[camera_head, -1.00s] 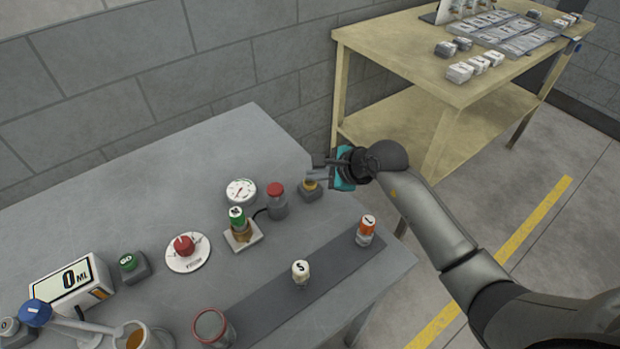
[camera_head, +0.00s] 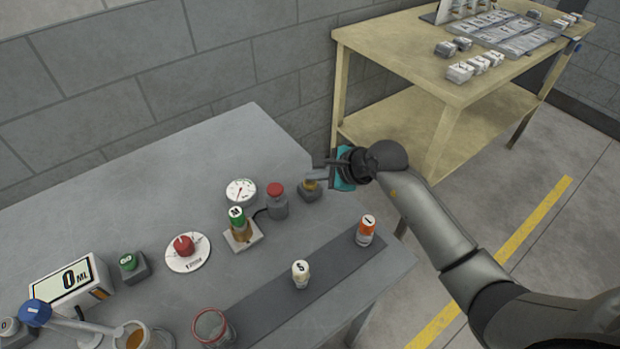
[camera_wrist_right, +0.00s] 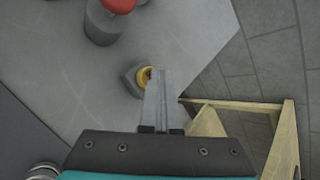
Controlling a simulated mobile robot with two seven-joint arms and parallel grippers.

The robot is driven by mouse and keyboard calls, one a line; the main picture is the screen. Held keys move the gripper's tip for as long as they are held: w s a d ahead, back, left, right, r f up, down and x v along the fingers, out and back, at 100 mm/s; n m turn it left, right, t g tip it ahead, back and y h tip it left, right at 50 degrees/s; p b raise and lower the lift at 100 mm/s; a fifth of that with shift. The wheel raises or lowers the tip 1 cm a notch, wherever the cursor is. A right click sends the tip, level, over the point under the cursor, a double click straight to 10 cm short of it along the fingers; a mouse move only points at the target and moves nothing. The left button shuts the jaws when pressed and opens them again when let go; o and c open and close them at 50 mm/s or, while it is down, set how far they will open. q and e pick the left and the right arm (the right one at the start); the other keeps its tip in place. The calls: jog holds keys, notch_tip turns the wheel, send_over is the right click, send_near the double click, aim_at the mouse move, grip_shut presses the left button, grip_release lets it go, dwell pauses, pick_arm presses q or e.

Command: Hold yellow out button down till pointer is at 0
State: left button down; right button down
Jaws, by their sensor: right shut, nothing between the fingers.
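The yellow out button (camera_head: 311,186) sits on a small grey box (camera_head: 312,195) near the table's back right edge. It also shows in the right wrist view (camera_wrist_right: 143,76), partly hidden behind my fingertips. My right gripper (camera_head: 312,176) is shut and empty, with its fingertips at the button. I cannot tell whether they press it or hover just above it. The round white gauge (camera_head: 236,186) with a red-marked dial stands left of the button. Its pointer reading is too small to tell. My left gripper is not in view.
A red-capped grey cylinder (camera_head: 277,203) stands close left of the button box. A wooden bench (camera_head: 400,50) stands behind.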

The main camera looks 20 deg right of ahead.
aim_at(315, 183)
dwell(0.8)
jog(key=shift+r+p, duration=0.8)
jog(key=shift+r, duration=0.1)
notch_tip(315, 183, up, 5)
jog(key=p, duration=0.4)
jog(key=shift+r, duration=0.1)
